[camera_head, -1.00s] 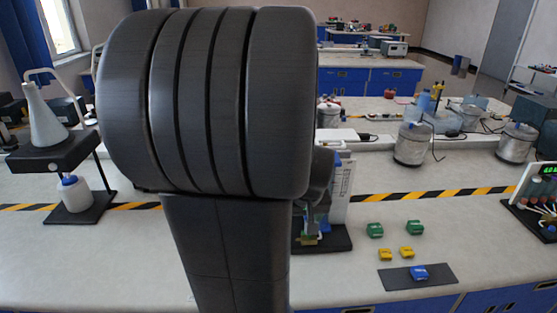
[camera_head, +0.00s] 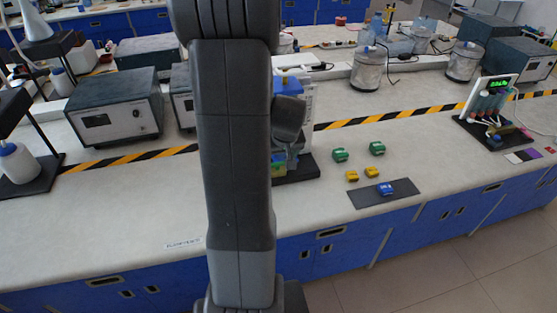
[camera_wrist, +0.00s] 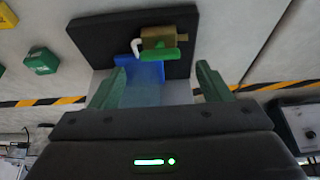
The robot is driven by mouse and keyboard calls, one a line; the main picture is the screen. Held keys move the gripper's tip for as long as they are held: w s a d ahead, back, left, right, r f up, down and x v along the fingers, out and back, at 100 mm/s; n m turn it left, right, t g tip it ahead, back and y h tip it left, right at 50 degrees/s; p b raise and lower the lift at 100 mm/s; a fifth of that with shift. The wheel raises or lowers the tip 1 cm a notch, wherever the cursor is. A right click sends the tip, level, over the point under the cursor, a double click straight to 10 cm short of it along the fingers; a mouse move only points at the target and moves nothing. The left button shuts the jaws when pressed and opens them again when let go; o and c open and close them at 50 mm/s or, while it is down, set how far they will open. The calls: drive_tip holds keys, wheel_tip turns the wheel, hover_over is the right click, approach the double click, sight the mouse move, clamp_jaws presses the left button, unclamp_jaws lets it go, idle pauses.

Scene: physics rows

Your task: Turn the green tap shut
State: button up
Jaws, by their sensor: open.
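The green tap handle (camera_wrist: 158,55) shows in the wrist view, lying across a brass valve body (camera_wrist: 178,38) with a small white spout beside it. The valve is over a black base plate (camera_wrist: 95,35). My gripper (camera_wrist: 162,72) is open, with its two green fingers apart on either side of a blue part (camera_wrist: 150,72) and a clear bluish block. The handle is just beyond the fingertips, and I see no contact.
Green blocks (camera_head: 340,155), yellow blocks (camera_head: 352,176) and a blue block (camera_head: 386,188) on a dark mat (camera_head: 360,200) are right of the stand. Grey instrument boxes (camera_head: 115,105) stand left. A striped tape line (camera_head: 400,111) crosses the bench. The front bench left of my arm is mostly clear.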

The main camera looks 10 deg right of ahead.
drive_tip(key=shift+x, duration=2.1)
drive_tip(key=shift+c, duration=0.2)
drive_tip(key=c, duration=0.9)
